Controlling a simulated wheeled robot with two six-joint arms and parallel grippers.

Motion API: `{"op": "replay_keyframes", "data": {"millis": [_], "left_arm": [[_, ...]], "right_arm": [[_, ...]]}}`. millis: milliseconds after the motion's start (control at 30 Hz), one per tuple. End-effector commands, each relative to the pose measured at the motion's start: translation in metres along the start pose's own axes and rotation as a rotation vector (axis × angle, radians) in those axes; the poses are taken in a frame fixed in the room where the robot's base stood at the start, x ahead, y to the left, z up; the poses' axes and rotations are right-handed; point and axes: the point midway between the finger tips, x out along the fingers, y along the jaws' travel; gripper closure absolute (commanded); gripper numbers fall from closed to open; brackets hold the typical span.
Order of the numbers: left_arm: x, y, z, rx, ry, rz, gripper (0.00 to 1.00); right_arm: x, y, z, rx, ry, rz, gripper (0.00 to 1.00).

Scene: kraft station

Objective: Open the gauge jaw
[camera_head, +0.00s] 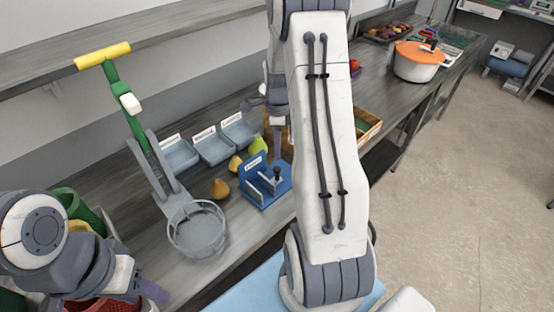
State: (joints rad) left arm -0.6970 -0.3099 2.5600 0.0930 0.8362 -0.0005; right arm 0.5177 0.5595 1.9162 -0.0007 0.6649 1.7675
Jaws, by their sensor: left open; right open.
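The gauge (264,190) is a blue block with an upright labelled back plate, small upright jaw plates and a dark knob. It stands on the grey counter, left of my large white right arm link. How wide its jaw stands is too small to tell. My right gripper (268,122) is open, above and behind the gauge, apart from it and partly hidden by my arm. My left gripper (150,290) is open at the lower left, far from the gauge, with only part of a finger showing.
Several labelled blue-grey trays (214,147) stand behind. A grey ring holder (197,230) with a green lever (122,100) is to the left. A wooden box (368,127) and a white pot (417,66) are to the right.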

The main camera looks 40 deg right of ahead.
Motion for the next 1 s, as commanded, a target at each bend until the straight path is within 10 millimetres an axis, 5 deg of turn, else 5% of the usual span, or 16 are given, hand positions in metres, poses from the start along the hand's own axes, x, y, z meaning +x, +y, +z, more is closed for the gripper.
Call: {"op": "replay_keyframes", "data": {"millis": [500,933,1000], "left_arm": [[-0.027,0.002,-0.001,0.005,0.000,0.000,0.50],[-0.028,0.002,-0.002,0.005,0.000,0.000,0.50],[-0.029,0.002,-0.002,0.005,0.000,0.000,0.50]], "right_arm": [[0.084,0.002,0.001,-0.006,0.000,0.004,0.38],[0.095,0.001,0.001,-0.007,0.000,0.000,0.38],[0.095,0.001,0.001,-0.007,0.000,0.000,0.60]]}}
